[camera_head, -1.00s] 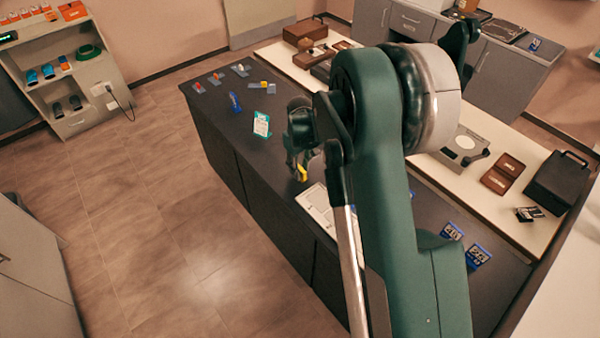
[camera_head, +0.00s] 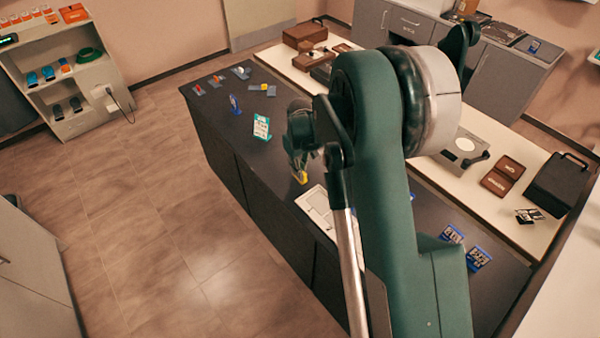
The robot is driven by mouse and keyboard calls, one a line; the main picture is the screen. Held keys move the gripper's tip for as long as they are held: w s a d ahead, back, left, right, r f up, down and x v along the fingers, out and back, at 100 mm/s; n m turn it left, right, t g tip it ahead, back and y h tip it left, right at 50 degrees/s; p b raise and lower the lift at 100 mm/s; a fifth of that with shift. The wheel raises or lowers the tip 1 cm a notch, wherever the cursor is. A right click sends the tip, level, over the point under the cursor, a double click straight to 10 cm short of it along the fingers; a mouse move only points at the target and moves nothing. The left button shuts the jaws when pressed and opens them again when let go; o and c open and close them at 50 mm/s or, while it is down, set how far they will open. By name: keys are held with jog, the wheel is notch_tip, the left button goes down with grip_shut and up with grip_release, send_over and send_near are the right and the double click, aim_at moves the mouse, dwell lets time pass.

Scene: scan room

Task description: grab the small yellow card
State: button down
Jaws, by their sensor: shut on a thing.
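The small yellow card (camera_head: 300,178) is at the front edge of the dark counter (camera_head: 262,160), left of a pale flat tray. My gripper (camera_head: 299,170) points down over it and is shut on it. The fingers hide part of the card. I cannot tell whether the card still touches the counter top.
A white and green sign (camera_head: 261,127) and a small blue stand (camera_head: 235,104) stand on the counter left of my gripper. The pale tray (camera_head: 318,207) lies close on the right. Blue cards (camera_head: 478,257) lie farther right. The counter's front edge drops to open floor.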

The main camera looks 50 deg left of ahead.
jog(key=shift+r, duration=4.95)
